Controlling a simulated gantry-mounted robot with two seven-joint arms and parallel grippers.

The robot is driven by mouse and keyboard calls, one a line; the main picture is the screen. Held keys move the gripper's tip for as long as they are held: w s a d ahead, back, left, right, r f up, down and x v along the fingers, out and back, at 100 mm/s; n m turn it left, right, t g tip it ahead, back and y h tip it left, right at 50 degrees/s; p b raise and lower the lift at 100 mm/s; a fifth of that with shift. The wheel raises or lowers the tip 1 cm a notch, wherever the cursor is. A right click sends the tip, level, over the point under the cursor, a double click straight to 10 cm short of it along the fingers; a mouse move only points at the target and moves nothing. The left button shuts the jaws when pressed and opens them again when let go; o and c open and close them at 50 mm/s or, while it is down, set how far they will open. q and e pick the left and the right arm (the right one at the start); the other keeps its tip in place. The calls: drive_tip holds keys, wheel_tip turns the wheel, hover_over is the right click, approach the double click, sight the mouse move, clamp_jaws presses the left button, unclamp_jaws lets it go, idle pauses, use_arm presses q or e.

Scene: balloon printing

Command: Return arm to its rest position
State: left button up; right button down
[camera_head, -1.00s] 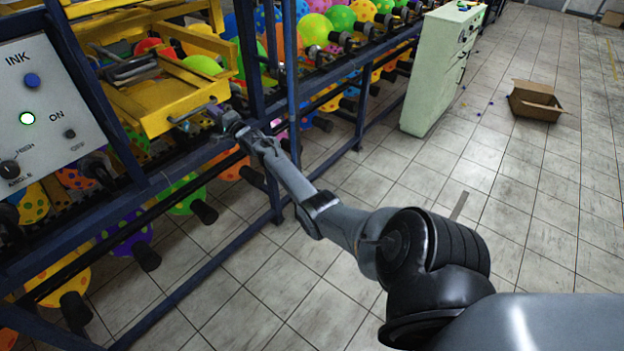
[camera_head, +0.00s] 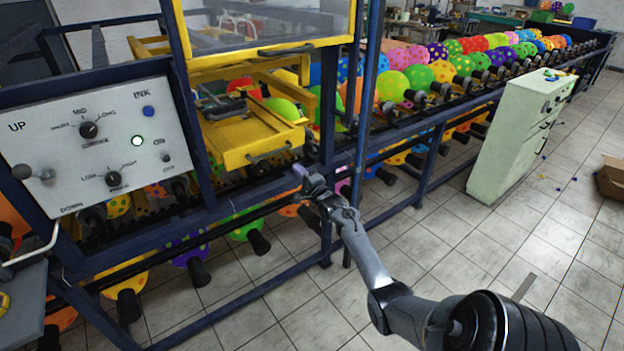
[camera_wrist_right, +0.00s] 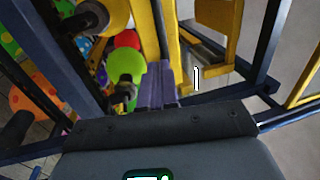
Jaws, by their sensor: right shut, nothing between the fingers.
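My right arm (camera_head: 375,265) reaches from the lower right toward the printing machine. Its gripper (camera_head: 302,172) is shut and empty, just right of and a little below the handle (camera_head: 268,157) on the front of the yellow tray (camera_head: 250,135). A small gap seems to separate gripper and handle. In the right wrist view the closed purplish fingers (camera_wrist_right: 156,86) point at the machine, with yellow frame bars (camera_wrist_right: 205,66) close to their right. My left gripper is in neither view.
A control panel (camera_head: 60,150) with knobs and a lit green light stands at left. Blue frame posts (camera_head: 327,100) rise close to the gripper. Rows of dotted balloons (camera_head: 440,72) run back right. A pale green cabinet (camera_head: 520,135) stands at right. Tiled floor (camera_head: 400,235) is open.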

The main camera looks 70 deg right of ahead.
drive_tip(key=s+a+f+n+y, duration=0.1)
drive_tip(key=s+a+f+y, duration=0.1)
drive_tip(key=s+a+f, duration=0.4)
drive_tip(key=s+a+f+n+g+y, duration=0.1)
drive_tip(key=a+f+n+g+y, duration=0.2)
drive_tip(key=a, duration=1)
drive_tip(key=s+a+f+n+g+y, duration=0.1)
drive_tip(key=s+a+f+n+y, duration=0.3)
drive_tip(key=a, duration=0.9)
drive_tip(key=w+a+f+n+g+y, duration=0.15)
drive_tip(key=a+f+n, duration=0.4)
drive_tip(key=a, duration=0.85)
drive_tip(key=s+a+r+n+g+y, duration=0.1)
drive_tip(key=s+a+r+n+g, duration=0.45)
drive_tip(key=s+a+n, duration=0.5)
drive_tip(key=s+n+g, duration=0.3)
drive_tip(key=s, duration=0.1)
wheel_tip(320, 180, up, 26)
drive_tip(key=p, duration=2.6)
drive_tip(key=shift+w+a+t, duration=0.3)
drive_tip(key=shift+a, duration=0.1)
